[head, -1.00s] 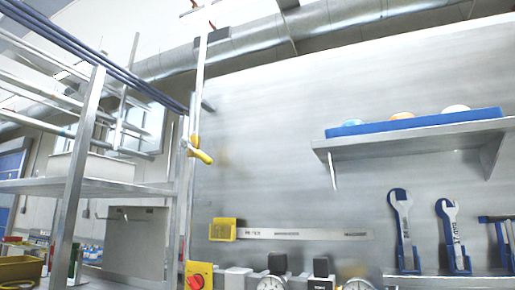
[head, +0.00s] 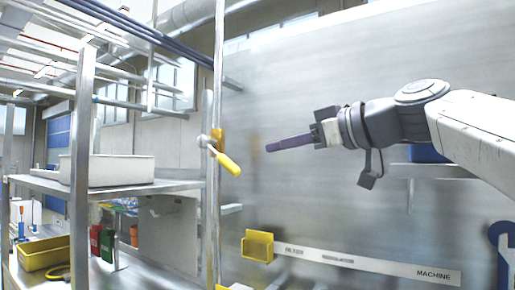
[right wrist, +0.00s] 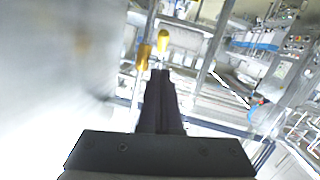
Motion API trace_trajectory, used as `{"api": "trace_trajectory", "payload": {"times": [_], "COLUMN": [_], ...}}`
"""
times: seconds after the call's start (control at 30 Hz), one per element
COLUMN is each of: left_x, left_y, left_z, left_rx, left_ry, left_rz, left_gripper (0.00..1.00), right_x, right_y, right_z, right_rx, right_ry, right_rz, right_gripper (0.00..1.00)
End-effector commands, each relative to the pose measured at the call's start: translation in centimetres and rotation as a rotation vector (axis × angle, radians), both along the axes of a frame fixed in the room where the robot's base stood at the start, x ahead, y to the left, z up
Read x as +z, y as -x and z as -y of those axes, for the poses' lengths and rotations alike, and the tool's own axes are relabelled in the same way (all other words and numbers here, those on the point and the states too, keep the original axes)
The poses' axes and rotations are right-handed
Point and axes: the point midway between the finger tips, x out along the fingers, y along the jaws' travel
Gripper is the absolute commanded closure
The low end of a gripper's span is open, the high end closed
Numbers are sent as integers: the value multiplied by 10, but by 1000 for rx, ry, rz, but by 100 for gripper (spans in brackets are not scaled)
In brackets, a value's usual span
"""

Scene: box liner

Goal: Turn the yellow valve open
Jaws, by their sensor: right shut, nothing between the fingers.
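The yellow valve handle (head: 228,162) sits on a vertical metal pipe beside the shelf rack in the head view, and it slants down to the right. In the right wrist view the yellow handle (right wrist: 163,40) shows just beyond my fingertips, with the yellow valve body (right wrist: 144,56) beside it. My right gripper (head: 270,147) comes in from the right, its dark fingers shut and empty, pointing left at the valve. It is a short way to the right of the handle in the head view. It also shows in the right wrist view (right wrist: 160,76). My left gripper is not in view.
A metal shelf rack (head: 110,188) with a white bin (head: 122,170) stands at the left. A yellow tray (head: 44,254) sits on its lower level. A yellow holder (head: 257,245) is on the metal wall panel.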

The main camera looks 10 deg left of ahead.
Motion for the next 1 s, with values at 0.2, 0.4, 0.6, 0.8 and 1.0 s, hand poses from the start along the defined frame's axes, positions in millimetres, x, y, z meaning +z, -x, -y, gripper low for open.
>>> {"api": "trace_trajectory", "payload": {"times": [0.2, 0.4, 0.6, 0.8, 1.0], "left_x": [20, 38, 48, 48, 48], "left_y": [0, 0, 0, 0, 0], "left_z": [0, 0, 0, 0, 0], "left_rx": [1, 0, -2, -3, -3], "left_ry": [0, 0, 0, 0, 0], "left_rz": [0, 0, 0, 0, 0], "left_gripper": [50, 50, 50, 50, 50], "right_x": [-1, -7, -13, -15, -15], "right_y": [-15, -32, -44, -47, -47], "right_z": [-39, -72, -90, -93, -91], "right_rx": [21, 23, 19, 15, 14], "right_ry": [0, 1, 1, 2, 1], "right_rz": [-4, -3, -2, 0, -1], "right_gripper": [100, 100, 100, 100, 100]}}
